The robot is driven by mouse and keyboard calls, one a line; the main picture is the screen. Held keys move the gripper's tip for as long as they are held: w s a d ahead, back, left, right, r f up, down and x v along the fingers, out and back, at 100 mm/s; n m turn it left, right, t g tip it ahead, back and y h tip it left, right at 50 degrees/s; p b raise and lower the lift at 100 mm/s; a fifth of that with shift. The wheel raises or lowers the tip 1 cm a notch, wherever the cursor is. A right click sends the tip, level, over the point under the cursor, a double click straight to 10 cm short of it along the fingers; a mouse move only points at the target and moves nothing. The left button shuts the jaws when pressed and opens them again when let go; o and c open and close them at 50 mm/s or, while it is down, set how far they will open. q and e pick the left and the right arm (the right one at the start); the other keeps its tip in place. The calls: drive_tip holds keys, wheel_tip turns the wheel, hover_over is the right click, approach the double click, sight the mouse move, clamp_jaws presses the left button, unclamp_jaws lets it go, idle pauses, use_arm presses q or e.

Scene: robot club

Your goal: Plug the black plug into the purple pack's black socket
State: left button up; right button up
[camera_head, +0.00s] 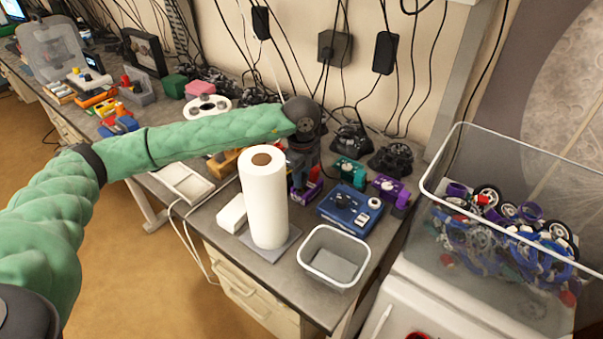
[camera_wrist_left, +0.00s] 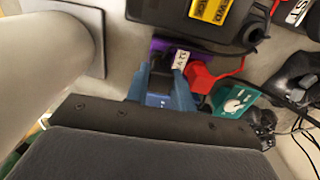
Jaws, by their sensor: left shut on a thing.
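My left gripper (camera_head: 302,172) points down over the bench behind the white paper roll. In the left wrist view its blue-grey fingers (camera_wrist_left: 160,88) are shut on a small dark thing, which seems to be the black plug (camera_wrist_left: 160,76). A purple pack (camera_head: 314,190) is right at the fingertips; it also shows in the left wrist view (camera_wrist_left: 160,46), with a pale label beside the fingers. The fingers hide its socket, so I cannot tell whether the plug is in it. Another purple pack (camera_head: 397,186) lies to the right. My right gripper is out of view.
The paper roll (camera_head: 264,200) stands close in front of my gripper. A blue device (camera_head: 349,208), a teal pack (camera_head: 350,171) and an empty clear bin (camera_head: 333,257) are to the right. A red connector (camera_wrist_left: 203,76) sits beside the fingers. Black cables hang behind.

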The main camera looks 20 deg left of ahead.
use_arm(q)
drive_tip(key=shift+f+b, duration=0.15)
drive_tip(key=shift+b, duration=0.85)
idle(1.7)
drive_tip(key=shift+f+b, duration=0.4)
drive_tip(key=shift+b, duration=0.15)
idle(0.3)
drive_tip(key=shift+f+b, duration=0.35)
drive_tip(key=shift+b, duration=0.65)
idle(1.6)
drive_tip(key=o, duration=1)
